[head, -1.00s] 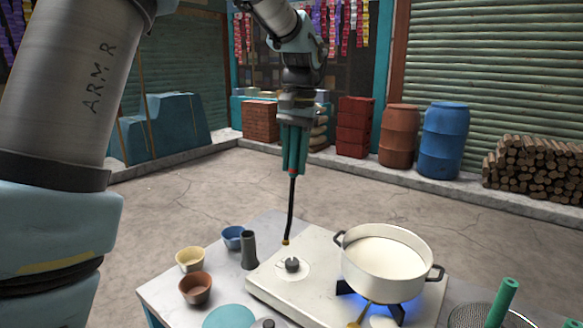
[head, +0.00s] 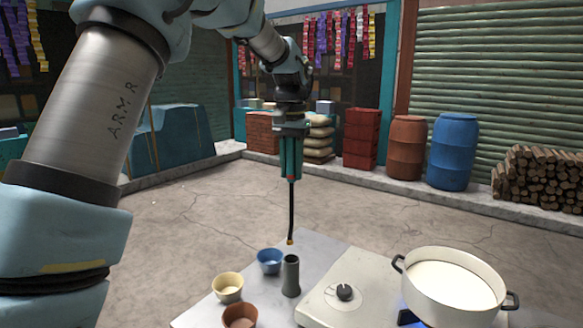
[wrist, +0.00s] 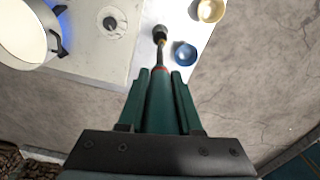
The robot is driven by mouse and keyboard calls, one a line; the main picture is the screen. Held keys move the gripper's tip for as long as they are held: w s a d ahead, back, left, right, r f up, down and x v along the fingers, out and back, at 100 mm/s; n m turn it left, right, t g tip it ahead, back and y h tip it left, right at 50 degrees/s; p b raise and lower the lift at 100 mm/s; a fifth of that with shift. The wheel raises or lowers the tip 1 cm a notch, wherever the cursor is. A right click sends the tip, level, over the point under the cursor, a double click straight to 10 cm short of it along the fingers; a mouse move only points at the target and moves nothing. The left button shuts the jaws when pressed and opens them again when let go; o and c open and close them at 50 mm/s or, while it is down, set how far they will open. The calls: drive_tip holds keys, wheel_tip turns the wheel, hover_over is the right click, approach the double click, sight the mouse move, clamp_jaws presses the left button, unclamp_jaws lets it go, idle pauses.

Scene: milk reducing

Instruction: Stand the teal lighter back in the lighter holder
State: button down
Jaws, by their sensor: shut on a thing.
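The teal lighter (head: 291,170) hangs upright in my gripper (head: 291,178), its thin black neck (head: 291,212) and brass tip pointing down. My gripper is shut on its handle, which also shows between the fingers (wrist: 159,76) in the wrist view. The lighter holder is a grey upright cylinder (head: 290,277) on the table, left of the stove. In the head view the brass tip is just above the holder's mouth, apart from it. In the wrist view the tip overlaps the dark holder (wrist: 160,31), so the depth gap is hard to tell.
A blue bowl (head: 269,261), a cream bowl (head: 228,287) and a brown bowl (head: 240,317) stand left of the holder. To its right is the stove (head: 331,298) with a white pot (head: 455,300) over a blue flame. The air around the lighter is clear.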

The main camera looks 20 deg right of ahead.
sight(292, 223)
drive_tip(key=shift+f+b, duration=1.15)
drive_tip(key=shift+f, duration=0.4)
drive_tip(key=shift+f+b, duration=2.15)
drive_tip(key=shift+f, duration=2.5)
drive_tip(key=c, duration=0.5)
unclamp_jaws()
wheel_tip(292, 223, up, 11)
drive_tip(key=shift+f+b, duration=0.1)
drive_tip(key=shift+b, duration=0.75)
